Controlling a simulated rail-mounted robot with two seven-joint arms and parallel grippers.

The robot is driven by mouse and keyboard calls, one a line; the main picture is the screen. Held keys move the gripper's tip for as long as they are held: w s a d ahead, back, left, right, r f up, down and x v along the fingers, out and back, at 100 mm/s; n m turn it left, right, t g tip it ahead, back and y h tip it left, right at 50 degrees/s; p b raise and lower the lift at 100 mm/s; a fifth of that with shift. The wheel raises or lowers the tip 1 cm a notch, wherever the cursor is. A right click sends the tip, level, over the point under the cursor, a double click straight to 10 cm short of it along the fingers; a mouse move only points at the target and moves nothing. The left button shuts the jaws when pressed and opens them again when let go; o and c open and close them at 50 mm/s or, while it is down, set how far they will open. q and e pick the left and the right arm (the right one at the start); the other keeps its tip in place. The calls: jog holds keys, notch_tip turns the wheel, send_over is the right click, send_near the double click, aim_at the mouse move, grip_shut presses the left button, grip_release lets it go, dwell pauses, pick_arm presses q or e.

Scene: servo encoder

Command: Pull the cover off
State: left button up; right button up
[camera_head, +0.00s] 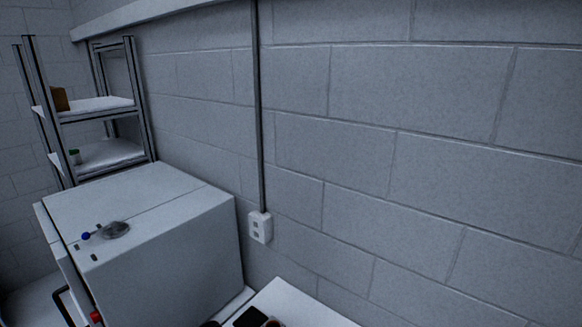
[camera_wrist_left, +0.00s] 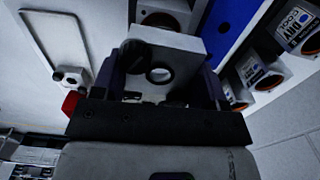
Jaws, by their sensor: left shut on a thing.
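In the left wrist view my left gripper (camera_wrist_left: 160,95) is shut on a light grey plate-like part (camera_wrist_left: 185,52), which I take to be the cover. The part has a round dark-rimmed hole in its face and a dark round piece at its upper left. Dark fingers stand on either side of it, and its lower end is hidden by the gripper. Whether it still touches anything behind it cannot be told. My right gripper is not in view.
Grey boxes with round orange-rimmed openings (camera_wrist_left: 265,80) stand at right in the wrist view, beside a blue panel (camera_wrist_left: 236,22). A red part (camera_wrist_left: 71,102) is at left.

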pick_arm(q)
jog(key=shift+r+p, duration=1.85)
jog(key=shift+r, duration=0.5)
